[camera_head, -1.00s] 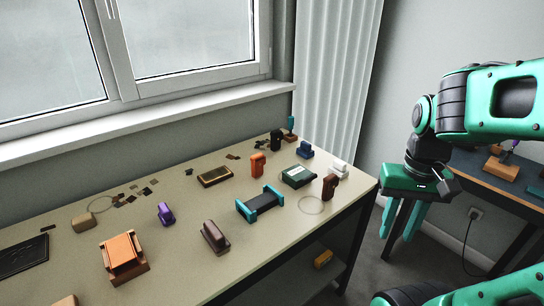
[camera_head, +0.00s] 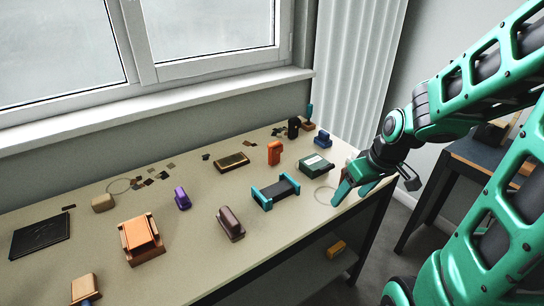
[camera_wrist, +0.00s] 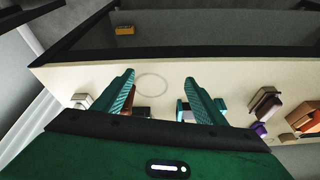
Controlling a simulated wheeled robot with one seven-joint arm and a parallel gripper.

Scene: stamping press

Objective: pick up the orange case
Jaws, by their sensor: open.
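Several orange things show and I cannot tell for sure which is the case. A small upright orange piece (camera_head: 274,153) stands mid-table towards the back. A larger orange block (camera_head: 141,232) sits in a brown holder at the front left; it also shows at the right of the wrist view (camera_wrist: 302,113). A yellow-orange block (camera_head: 337,248) lies on the lower shelf, also in the wrist view (camera_wrist: 124,30). My gripper (camera_head: 346,190) is open and empty at the table's right end, its fingers (camera_wrist: 160,82) apart above the tabletop, away from all three.
A black bar with teal ends (camera_head: 276,191), a green-topped box (camera_head: 316,166), a brown stamp-like piece (camera_head: 231,224) and a purple one (camera_head: 182,198) stand on the table (camera_head: 190,270). A thin ring (camera_head: 324,195) lies by my gripper. The window wall bounds the back.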

